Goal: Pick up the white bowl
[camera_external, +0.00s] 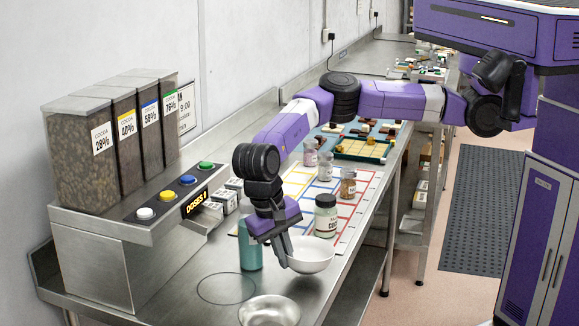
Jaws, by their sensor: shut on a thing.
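The white bowl (312,254) is at the front of the steel counter, by the counter's right edge. My gripper (284,258) points down at the bowl's left side and is shut on its rim. The bowl looks roughly level. I cannot tell whether its base touches the counter or is a little above it.
A teal bottle (250,246) stands just left of my gripper. A metal bowl (269,311) sits in front. The cocoa dispenser (100,262) fills the left side. A marked circle (226,288) is bare.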

